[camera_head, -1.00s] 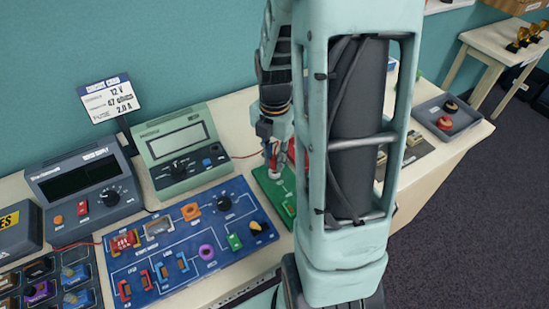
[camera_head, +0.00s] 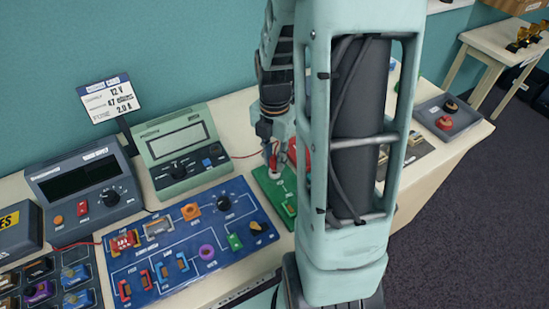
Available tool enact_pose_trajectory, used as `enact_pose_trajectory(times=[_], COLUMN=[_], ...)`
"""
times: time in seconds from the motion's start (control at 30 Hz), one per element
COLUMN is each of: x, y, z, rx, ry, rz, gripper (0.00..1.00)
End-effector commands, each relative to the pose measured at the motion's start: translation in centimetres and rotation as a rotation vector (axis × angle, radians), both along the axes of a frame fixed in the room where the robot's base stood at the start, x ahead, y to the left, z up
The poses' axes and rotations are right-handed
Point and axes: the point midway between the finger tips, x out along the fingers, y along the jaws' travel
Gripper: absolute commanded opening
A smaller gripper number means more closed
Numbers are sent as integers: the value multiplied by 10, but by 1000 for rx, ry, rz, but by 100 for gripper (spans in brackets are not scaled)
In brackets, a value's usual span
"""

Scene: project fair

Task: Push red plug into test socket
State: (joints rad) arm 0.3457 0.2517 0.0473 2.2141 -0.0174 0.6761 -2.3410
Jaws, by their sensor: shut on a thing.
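My gripper (camera_head: 272,155) points down over a green board (camera_head: 265,182) at the right of the blue panel. Its jaws are shut on a small red piece (camera_head: 273,162), which looks like the red plug. A thin red wire (camera_head: 243,156) runs from the green meter towards it. The red piece is just above or touching the board; I cannot tell which. The test socket is not clearly visible. My own arm link hides the right part of the board.
A green meter (camera_head: 180,142) stands behind the blue component panel (camera_head: 188,243). A grey power supply (camera_head: 84,190) and a parts tray (camera_head: 45,282) are at left. A dark tray (camera_head: 447,118) with round red and black pieces sits near the table's right end.

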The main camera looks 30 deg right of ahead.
Motion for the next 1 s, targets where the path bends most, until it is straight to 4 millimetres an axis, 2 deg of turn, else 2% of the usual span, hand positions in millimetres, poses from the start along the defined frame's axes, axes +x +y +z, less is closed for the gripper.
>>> enact_pose_trajectory(times=[1.0], x=[0], y=[0], z=[-9], rx=[0], ry=[0], rz=[0], gripper=[0])
